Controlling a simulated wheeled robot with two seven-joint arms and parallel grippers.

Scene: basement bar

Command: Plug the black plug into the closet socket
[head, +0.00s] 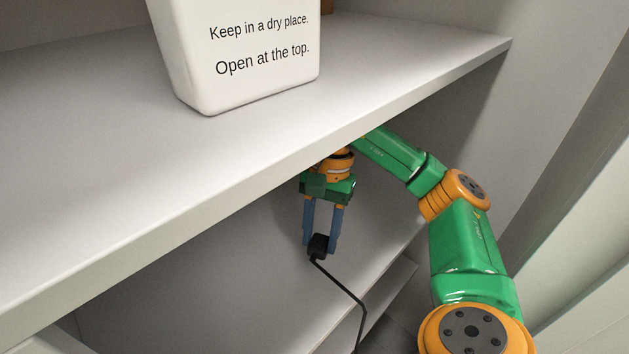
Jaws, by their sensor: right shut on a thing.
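The black plug (318,246) is between the fingertips of my right gripper (320,240), which is shut on it. Its black cord (345,287) hangs down from the plug and runs out of the bottom of the view. My right arm reaches in from the right, under the upper shelf, and the gripper points downward. The plug is in front of a grey closet surface, and I cannot tell whether it touches it. I cannot see the closet socket. My left gripper is not in view.
The upper closet shelf (95,160) crosses the view close above my right gripper. A white container (240,85) with printed text stands on it. A lower shelf edge (388,298) shows beneath the plug. The closet's right wall (560,100) stands beyond my right arm.

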